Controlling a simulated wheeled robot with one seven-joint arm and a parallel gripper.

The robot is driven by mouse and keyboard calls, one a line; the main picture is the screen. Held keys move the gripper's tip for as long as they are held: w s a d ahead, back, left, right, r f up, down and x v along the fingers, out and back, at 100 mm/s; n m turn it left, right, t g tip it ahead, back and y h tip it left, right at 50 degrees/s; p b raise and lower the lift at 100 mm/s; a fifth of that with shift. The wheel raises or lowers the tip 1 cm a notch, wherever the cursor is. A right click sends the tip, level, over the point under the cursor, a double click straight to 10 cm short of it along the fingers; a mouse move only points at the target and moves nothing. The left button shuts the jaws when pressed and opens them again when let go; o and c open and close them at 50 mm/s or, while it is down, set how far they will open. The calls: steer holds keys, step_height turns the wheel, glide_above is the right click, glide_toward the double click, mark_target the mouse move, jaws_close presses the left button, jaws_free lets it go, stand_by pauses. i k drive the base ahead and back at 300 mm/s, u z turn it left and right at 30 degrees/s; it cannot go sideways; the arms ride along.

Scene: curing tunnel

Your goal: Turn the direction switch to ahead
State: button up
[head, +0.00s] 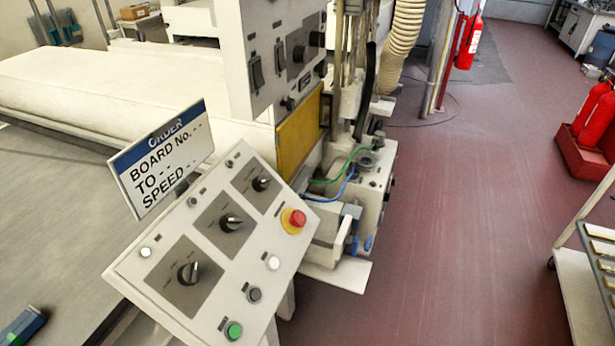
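A tilted white control panel (139,278) stands in the lower middle of the head view. It carries three black rotary switches on grey plates: a near one (188,272), a middle one (230,222) and a far one (261,184). Their labels are too small to read, so I cannot tell which is the direction switch or where ahead lies. An order sign (160,157) above the panel's left edge reads "BOARD No. - -", "TO - -", "SPEED - -". My gripper is not in view.
The panel also has a red stop button (293,221), a green button (232,330), a grey button (254,295) and a white button (273,263). A machine cabinet (285,55) rises behind. Red floor (440,220) is clear to the right, up to a trolley (582,290).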

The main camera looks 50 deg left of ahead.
mark_target(231, 222)
steer(key=i, duration=0.5)
steer(key=u, duration=3.35)
